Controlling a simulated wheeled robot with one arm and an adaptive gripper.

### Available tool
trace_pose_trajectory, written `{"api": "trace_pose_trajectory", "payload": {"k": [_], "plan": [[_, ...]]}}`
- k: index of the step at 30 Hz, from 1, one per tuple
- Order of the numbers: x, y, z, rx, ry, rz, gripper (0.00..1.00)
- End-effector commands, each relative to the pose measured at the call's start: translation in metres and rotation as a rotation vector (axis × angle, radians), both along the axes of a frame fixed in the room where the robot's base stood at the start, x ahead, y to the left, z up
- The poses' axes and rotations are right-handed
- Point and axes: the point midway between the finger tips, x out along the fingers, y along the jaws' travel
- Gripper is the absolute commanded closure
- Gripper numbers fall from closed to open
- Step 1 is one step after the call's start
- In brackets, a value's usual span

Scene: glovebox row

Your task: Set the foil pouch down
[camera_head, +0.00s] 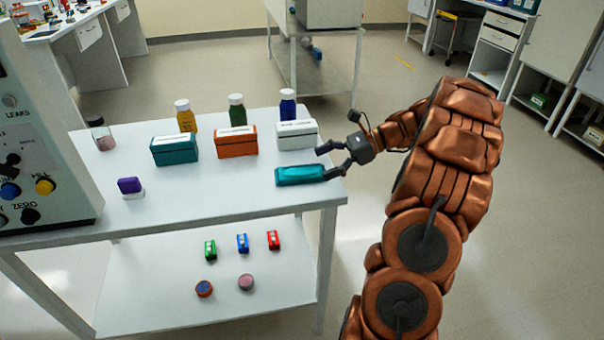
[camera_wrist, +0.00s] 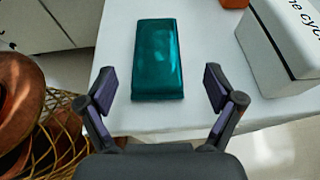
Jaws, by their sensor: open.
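The foil pouch (camera_head: 300,175) is a flat, shiny teal packet lying on the white table (camera_head: 215,195) near its right front corner. In the wrist view the pouch (camera_wrist: 158,62) lies flat on the white top, ahead of my fingers. My gripper (camera_head: 327,160) is at the right edge of the table, beside the pouch's right end. In the wrist view my gripper (camera_wrist: 160,90) has its two dark fingers spread wide, with nothing held between them. The near end of the pouch is close to the fingertips; I cannot tell whether they touch it.
A white box (camera_head: 297,134) stands just behind the pouch; it also shows at right in the wrist view (camera_wrist: 280,50). Orange (camera_head: 236,142) and teal (camera_head: 174,150) boxes stand left, with bottles behind. A purple-topped item (camera_head: 130,188) sits farther left. The front middle is clear.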

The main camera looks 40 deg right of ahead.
Motion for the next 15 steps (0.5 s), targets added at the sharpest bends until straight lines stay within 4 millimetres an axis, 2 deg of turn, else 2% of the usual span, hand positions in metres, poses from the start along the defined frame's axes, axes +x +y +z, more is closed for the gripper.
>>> {"api": "trace_pose_trajectory", "payload": {"k": [9,15], "plan": [[0.01,0.033,-0.015,0.001,0.002,0.0,0.08],[0.012,0.035,-0.017,-0.003,0.0,-0.003,0.08]]}}
